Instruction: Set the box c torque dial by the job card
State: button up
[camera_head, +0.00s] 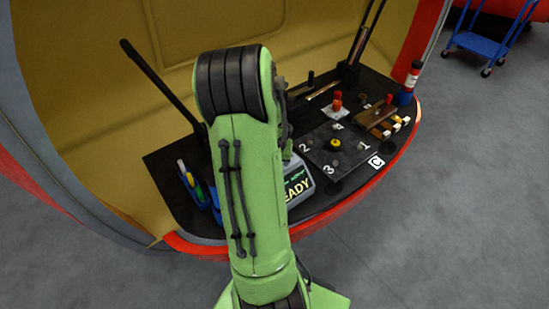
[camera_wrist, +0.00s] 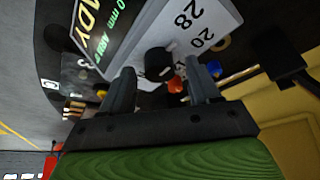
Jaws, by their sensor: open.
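In the wrist view, a black knob (camera_wrist: 158,62) stands on a pale panel (camera_wrist: 225,18) printed with 28 and 20. Beside it is a dark screen (camera_wrist: 105,30) whose readable letters end in "ADY". My gripper (camera_wrist: 160,68) is open, with the knob showing between its two fingertips; I cannot tell whether they touch it. In the head view, the same grey unit (camera_head: 299,184) reads "EADY" and is partly behind my arm. My gripper and the knob are hidden there. A white C label (camera_head: 376,162) marks the desk's front edge. No job card is clearly readable.
A dark plate (camera_head: 325,157) with 1, 2, 3 and a yellow-ringed knob (camera_head: 335,144) lies to the right. Behind it are a red knob (camera_head: 337,101) and a brown block (camera_head: 374,115). A blue pen holder (camera_head: 194,188) stands left. A black lever (camera_head: 160,83) rises at left.

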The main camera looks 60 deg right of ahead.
jog(key=p+v, duration=0.5)
jog(key=v, duration=1)
jog(key=shift+a+r, duration=0.15)
jog(key=shift+r, duration=0.2)
jog(key=shift+s, duration=0.1)
